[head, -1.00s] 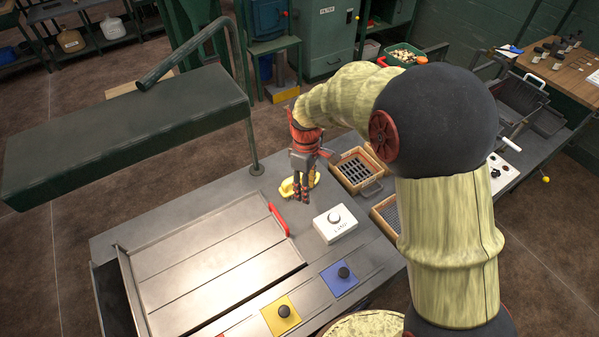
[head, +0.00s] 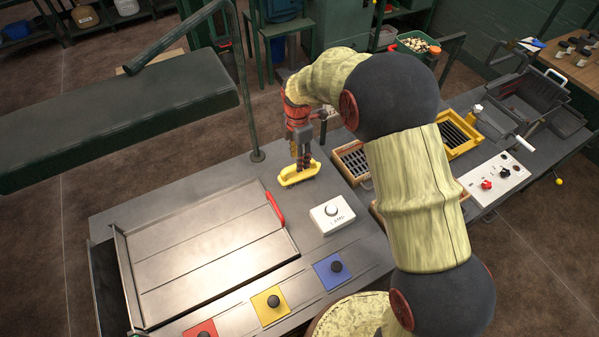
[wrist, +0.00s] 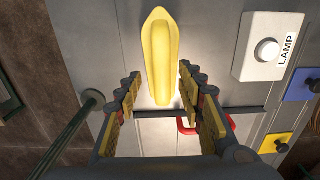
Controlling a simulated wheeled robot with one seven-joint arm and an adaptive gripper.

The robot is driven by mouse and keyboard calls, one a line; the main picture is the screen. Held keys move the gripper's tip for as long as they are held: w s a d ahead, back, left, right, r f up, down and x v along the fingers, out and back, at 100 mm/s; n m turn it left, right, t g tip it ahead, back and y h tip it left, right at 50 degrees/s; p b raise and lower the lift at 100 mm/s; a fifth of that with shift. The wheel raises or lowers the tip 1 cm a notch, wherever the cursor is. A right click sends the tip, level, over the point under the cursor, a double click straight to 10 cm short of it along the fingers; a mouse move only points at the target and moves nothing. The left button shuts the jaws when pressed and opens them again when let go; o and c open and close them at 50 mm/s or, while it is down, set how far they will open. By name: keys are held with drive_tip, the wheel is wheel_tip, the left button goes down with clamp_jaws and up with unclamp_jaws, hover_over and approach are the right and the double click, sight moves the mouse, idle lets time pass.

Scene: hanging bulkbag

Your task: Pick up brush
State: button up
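The brush (head: 299,177) appears as a long yellow boat-shaped piece with a pale lower edge, lying on the grey bench top behind the white lamp box. In the wrist view the yellow brush (wrist: 161,45) points away from me, its near end between or just below the fingertips. My gripper (head: 301,165) points down over the brush in the head view. In the wrist view my gripper (wrist: 160,78) is open, with one finger on each side and gaps to the brush. I cannot tell the exact height of the fingertips above it.
A white lamp box (head: 332,214) stands close in front. A red handle (head: 275,208) belongs to a flat metal panel (head: 215,255) at left. A wooden-framed grate (head: 352,160) lies to the right. A green post (head: 250,110) rises behind. Bench surface around the brush is clear.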

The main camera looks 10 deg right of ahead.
sight(288, 176)
drive_tip(key=f, duration=0.4)
drive_tip(key=shift+d+f, duration=0.2)
drive_tip(key=shift+c, duration=1)
drive_tip(key=c, duration=0.7)
clamp_jaws()
